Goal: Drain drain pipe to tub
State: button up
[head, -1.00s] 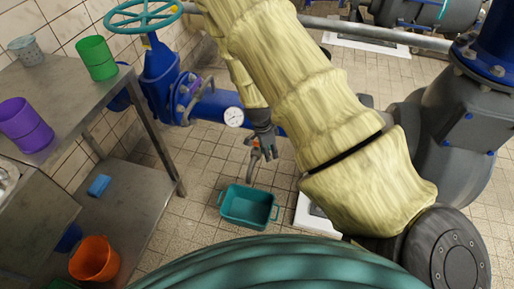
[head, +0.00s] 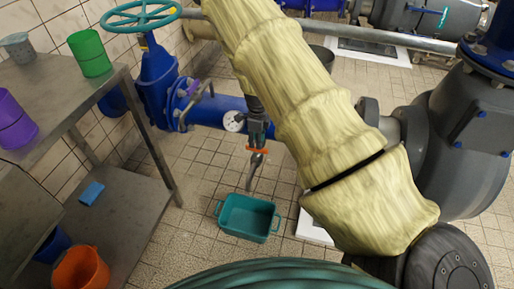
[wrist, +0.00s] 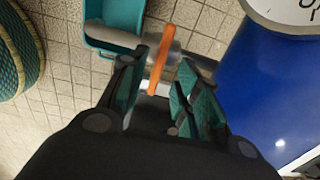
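The drain pipe (head: 252,178) is a grey spout with an orange handle (head: 257,150), in front of the blue pipe. In the wrist view the orange handle (wrist: 160,62) stands between the two fingers of my gripper (wrist: 156,68). The fingers are apart, with a gap visible beside the handle; firm contact does not show. In the head view my gripper (head: 257,124) is just above the handle, partly hidden by my arm. The teal tub (head: 227,228) is on the floor below the spout. Its edge also shows in the wrist view (wrist: 112,36). Whether the spout is exactly over it, I cannot tell.
A blue pipe (head: 207,108) with a gauge (head: 233,121) and a valve wheel (head: 140,14) runs behind. A metal table (head: 62,75) with cups stands left; an orange bucket (head: 80,268) and a blue block (head: 91,193) are on its lower shelf. A grey pump (head: 450,150) stands right.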

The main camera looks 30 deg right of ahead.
jog(key=shift+f, duration=1.95)
grip_shut()
